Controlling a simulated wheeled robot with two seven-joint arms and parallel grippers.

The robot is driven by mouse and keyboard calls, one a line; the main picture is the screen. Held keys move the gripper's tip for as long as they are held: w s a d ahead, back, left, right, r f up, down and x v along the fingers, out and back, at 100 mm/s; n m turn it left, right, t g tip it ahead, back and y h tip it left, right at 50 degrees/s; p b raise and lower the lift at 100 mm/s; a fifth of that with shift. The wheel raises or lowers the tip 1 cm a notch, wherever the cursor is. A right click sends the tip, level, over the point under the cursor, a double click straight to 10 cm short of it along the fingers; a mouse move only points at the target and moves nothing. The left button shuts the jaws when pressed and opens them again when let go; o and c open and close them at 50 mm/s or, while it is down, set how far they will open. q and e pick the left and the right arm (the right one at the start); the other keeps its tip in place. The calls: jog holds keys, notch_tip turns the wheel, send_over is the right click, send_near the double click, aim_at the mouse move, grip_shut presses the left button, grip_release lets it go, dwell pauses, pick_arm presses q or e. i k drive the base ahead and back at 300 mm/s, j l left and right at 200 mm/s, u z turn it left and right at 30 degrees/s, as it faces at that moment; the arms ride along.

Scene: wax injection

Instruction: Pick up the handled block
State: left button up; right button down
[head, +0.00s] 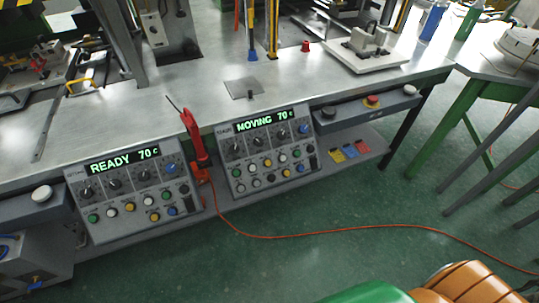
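A light grey block with an upright handle-like part (367,43) sits on a pale plate (372,63) on the right part of the metal workbench. It looks like the handled block, though its details are small. On the left of the bench, a dark fixture carries a yellow bar-shaped handle (85,82); I cannot tell whether it is a separate block. Neither of my grippers shows in the head view, and nothing is seen touching the block.
The metal workbench (200,100) has bare room around a small grey square plate (245,88). Two control panels, reading READY (130,190) and MOVING (265,150), hang at its front edge. A red tool (194,138) stands between them. An orange cable (330,232) crosses the green floor.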

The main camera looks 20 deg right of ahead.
aim_at(365, 43)
jog(key=z, duration=1.4)
jog(key=i+l, duration=0.35)
jog(key=i, duration=0.15)
jog(key=i+l+z, duration=0.1)
jog(key=i+l, duration=0.2)
jog(key=i, duration=0.2)
jog(key=i+l, duration=0.3)
jog(key=i, duration=0.2)
jog(key=i+l+z, duration=0.1)
jog(key=i+l, duration=0.2)
jog(key=i, duration=0.2)
